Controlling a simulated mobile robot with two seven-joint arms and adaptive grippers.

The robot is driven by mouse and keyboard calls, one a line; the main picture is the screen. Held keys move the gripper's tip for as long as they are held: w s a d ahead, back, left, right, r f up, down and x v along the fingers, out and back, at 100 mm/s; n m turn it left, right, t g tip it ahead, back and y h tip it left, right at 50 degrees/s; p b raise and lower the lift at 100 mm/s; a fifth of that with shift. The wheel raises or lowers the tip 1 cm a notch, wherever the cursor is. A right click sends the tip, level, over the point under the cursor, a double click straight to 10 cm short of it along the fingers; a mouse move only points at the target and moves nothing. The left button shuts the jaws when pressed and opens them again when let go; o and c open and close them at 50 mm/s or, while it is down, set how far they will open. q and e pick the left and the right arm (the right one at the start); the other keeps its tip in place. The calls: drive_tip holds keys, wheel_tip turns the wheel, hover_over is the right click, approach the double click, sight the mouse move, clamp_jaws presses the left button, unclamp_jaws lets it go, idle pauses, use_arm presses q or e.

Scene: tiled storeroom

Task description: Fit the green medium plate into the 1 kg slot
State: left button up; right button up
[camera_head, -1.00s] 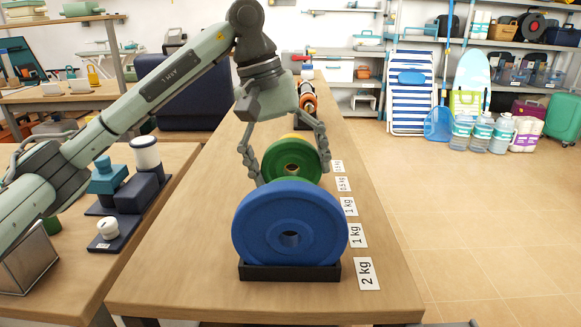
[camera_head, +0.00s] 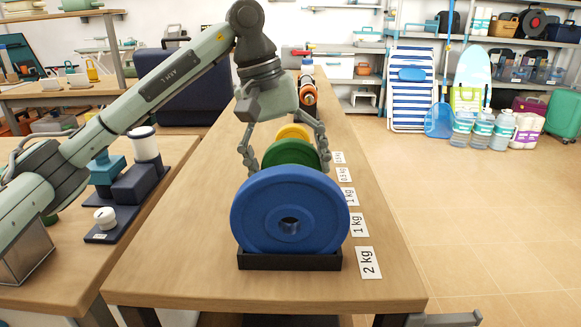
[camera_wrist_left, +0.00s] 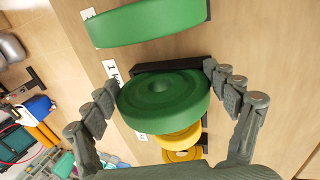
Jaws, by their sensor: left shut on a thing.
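My left gripper (camera_head: 288,162) is shut on the green medium plate (camera_wrist_left: 165,112), with one finger on each side of its rim. In the left wrist view the plate overlaps a black rack slot (camera_wrist_left: 190,65), beside a label reading 1 kg (camera_wrist_left: 111,70). I cannot tell whether its lower edge is fully seated. In the head view a green plate top (camera_head: 291,150) shows between the fingers, its lower part hidden by the blue plate. Another green plate (camera_wrist_left: 145,22) stands in the neighbouring slot in the wrist view. My right gripper is not in view.
The large blue plate (camera_head: 290,190) stands in the front black slot by the 2 kg label (camera_head: 369,262). Yellow plates (camera_wrist_left: 178,138) stand in slots beyond the held plate. The wooden table's (camera_head: 180,245) left side is clear.

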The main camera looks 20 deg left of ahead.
use_arm(q)
drive_tip(key=shift+f, duration=0.2)
drive_tip(key=o, duration=1.6)
drive_tip(key=shift+c, duration=0.2)
drive_tip(key=shift+o, duration=0.8)
drive_tip(key=shift+f, duration=0.15)
drive_tip(key=v, duration=1.2)
drive_tip(key=shift+s, duration=0.1)
